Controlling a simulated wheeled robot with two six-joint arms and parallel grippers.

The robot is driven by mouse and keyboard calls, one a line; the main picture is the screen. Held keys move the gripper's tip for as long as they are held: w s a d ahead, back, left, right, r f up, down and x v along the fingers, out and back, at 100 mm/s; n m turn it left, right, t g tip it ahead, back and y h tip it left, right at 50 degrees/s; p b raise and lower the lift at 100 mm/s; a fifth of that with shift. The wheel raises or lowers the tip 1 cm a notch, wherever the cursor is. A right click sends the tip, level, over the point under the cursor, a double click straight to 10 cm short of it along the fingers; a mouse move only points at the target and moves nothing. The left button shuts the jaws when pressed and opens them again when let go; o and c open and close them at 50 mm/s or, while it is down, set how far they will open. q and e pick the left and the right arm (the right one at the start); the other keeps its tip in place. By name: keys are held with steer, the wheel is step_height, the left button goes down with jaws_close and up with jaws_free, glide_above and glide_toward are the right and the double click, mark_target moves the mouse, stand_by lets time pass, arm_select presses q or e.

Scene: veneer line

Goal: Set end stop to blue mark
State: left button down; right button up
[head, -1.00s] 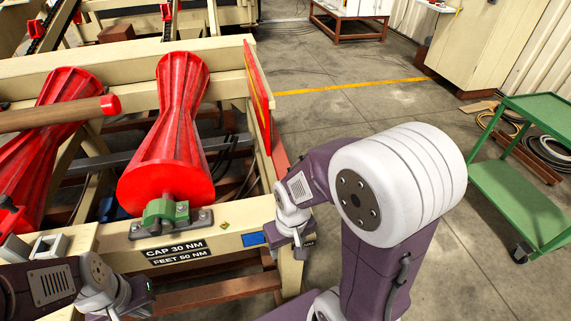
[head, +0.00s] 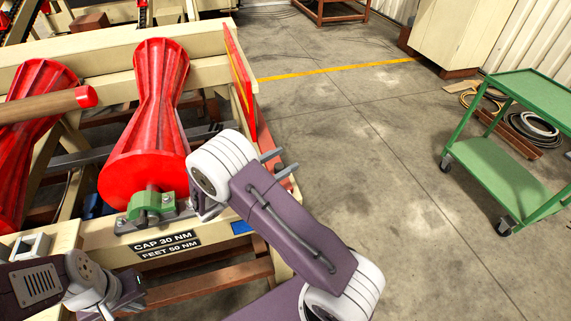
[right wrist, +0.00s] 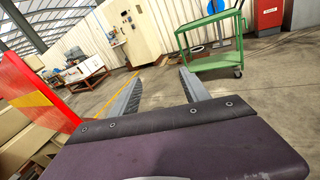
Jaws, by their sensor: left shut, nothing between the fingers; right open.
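An upright red plate with a yellow face (head: 240,84), which looks like the end stop, stands at the right end of the cream frame. It also shows at the left of the right wrist view (right wrist: 38,92). A blue mark (head: 241,227) is on the front beam, partly hidden by my right arm. My right gripper (head: 278,163) is open and empty beside the frame's end, its fingers pointing right, away from the red plate. Its two fingers (right wrist: 158,85) are spread apart in the right wrist view. My left gripper (head: 128,294) is shut and empty at the lower left, before the front beam.
Red ribbed rollers (head: 150,125) sit on the frame, one in a green bearing (head: 150,201). A green cart (head: 510,180) stands at right. Open concrete floor (head: 370,140) lies between the frame and cart.

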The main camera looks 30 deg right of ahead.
mark_target(276, 171)
steer(key=a+f+n+t, duration=0.1)
steer(key=f, duration=0.1)
steer(key=a+f+n+t, duration=0.1)
steer(key=a+f, duration=0.1)
steer(key=w+a+f+n+t, duration=0.1)
steer(key=a+f, duration=0.1)
steer(key=shift+f+n, duration=0.1)
steer(key=shift+n, duration=0.3)
steer(key=p+x, duration=0.1)
steer(key=x, duration=0.8)
steer(key=shift+f, duration=0.15)
jaws_close()
stand_by(0.4)
